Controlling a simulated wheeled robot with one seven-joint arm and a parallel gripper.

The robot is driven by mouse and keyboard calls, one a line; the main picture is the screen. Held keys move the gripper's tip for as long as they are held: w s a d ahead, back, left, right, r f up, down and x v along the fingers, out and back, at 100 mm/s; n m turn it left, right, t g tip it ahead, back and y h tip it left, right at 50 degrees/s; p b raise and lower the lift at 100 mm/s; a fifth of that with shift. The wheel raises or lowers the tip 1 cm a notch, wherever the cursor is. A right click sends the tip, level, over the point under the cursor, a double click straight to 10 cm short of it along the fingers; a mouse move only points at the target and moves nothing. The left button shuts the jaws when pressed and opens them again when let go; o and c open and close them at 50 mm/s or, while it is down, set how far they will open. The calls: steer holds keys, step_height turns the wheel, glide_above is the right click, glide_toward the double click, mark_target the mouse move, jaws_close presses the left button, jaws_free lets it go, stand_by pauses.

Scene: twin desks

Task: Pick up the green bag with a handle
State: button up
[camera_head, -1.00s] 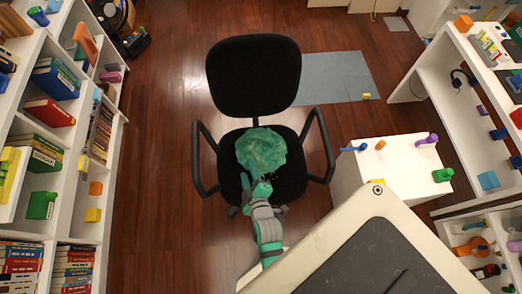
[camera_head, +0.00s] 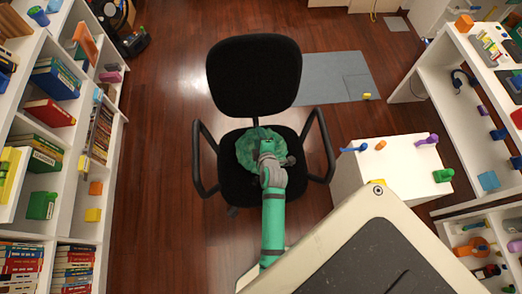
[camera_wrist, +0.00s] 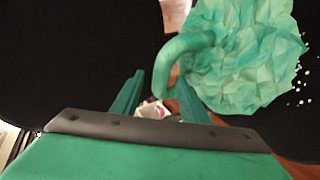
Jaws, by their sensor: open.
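The green bag (camera_head: 246,152) is a crumpled, faceted lump on the seat of the black chair. My gripper (camera_head: 267,146) is over its right part in the head view and hides some of it. In the wrist view the bag (camera_wrist: 250,55) fills the upper right. Its thick curved handle (camera_wrist: 185,46) bends down towards the fingertips. My gripper (camera_wrist: 160,88) is open, with the handle's lower end by the right finger and partly between the fingers. I cannot tell whether they touch. Nothing is held.
The black chair (camera_head: 253,75) has armrests left and right of my arm. A white cabinet (camera_head: 350,180) with small objects stands to the right. White bookshelves (camera_head: 115,140) line the left. The wooden floor (camera_head: 160,200) left of the chair is clear.

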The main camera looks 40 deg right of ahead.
steer(key=x, duration=0.5)
steer(key=shift+w, duration=0.1)
steer(key=shift+d, duration=0.1)
jaws_close()
